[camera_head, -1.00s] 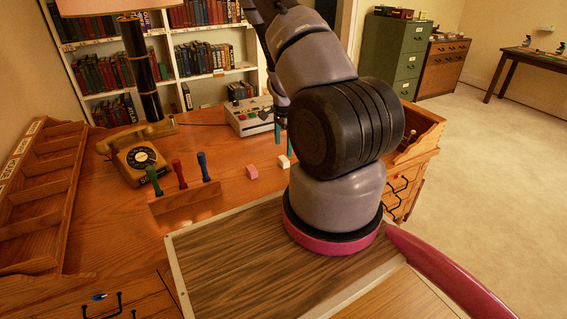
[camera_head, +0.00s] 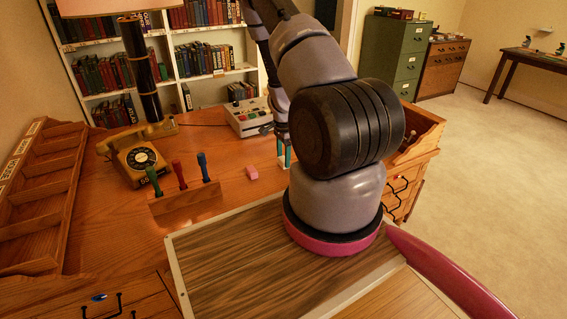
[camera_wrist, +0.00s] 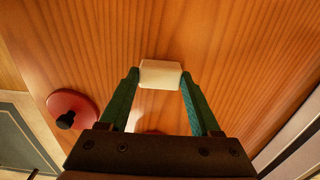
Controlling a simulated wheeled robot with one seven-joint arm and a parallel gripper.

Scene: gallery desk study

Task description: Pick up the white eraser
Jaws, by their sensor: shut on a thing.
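The white eraser (camera_wrist: 161,74) is a small pale block in the wrist view. It sits between the two teal fingertips of my gripper (camera_wrist: 160,80), which touch its ends. Wood grain fills the view behind it. In the head view my gripper (camera_head: 284,157) points down at the desk, beside the black joint of my arm. The eraser is mostly hidden there by the fingers, and I cannot tell whether it touches the desktop.
A pink block (camera_head: 252,172) lies just left of my gripper. A wooden holder (camera_head: 188,204) with three coloured-handled tools stands further left, near a telephone (camera_head: 141,160). A grey box with controls (camera_head: 247,120) stands behind. Some desktop between them is clear.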

